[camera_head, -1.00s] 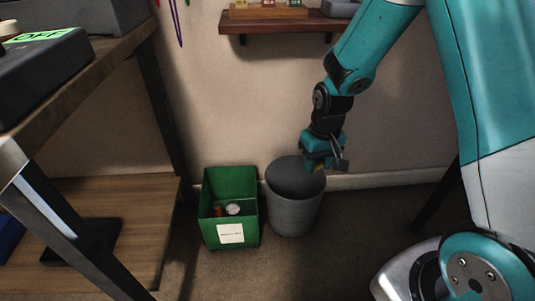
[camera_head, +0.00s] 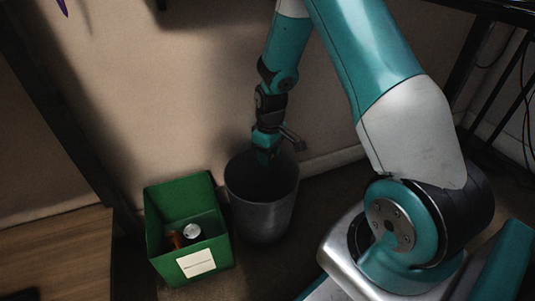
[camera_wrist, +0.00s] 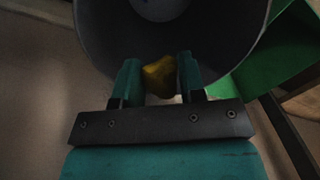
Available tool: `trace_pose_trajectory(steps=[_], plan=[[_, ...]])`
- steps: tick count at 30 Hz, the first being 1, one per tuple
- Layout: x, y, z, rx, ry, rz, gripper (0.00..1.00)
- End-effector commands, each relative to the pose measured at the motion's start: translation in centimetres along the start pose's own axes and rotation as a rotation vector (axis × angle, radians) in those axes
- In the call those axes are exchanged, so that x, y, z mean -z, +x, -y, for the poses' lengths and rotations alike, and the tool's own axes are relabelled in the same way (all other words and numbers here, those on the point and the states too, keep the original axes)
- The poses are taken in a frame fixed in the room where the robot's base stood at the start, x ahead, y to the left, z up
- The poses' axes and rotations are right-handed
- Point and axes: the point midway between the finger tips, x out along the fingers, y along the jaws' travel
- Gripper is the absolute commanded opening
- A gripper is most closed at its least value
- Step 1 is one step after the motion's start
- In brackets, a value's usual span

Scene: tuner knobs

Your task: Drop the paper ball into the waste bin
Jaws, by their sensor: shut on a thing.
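The paper ball (camera_wrist: 159,77) is a crumpled yellow lump in the wrist view. My gripper (camera_wrist: 160,78) is shut on it, with one teal finger on each side. The waste bin (camera_head: 262,205) is a round grey bin on the floor in the head view. My gripper (camera_head: 264,156) points down over the far part of its opening, near the wall. In the wrist view the bin (camera_wrist: 225,50) lies open behind the ball. The ball is hidden in the head view. I cannot tell exactly how deep the fingertips are relative to the rim.
A green box (camera_head: 160,232) with a white label stands left of the bin, holding a can (camera_head: 192,231) and a brown item. The wall is close behind the bin. A wooden shelf (camera_head: 55,255) is at the lower left.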

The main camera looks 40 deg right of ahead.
Motion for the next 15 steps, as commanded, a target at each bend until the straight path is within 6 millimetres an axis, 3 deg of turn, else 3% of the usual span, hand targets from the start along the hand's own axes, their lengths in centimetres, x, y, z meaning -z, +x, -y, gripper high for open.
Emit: trace_pose_trajectory(steps=[1,9,15], plan=[[0.1,1.2,0.0,0.000,-0.001,0.000,0.16],[0.0,4.2,-0.2,0.000,0.000,-0.001,0.16],[0.0,4.8,-0.3,0.000,0.002,0.000,0.16]])
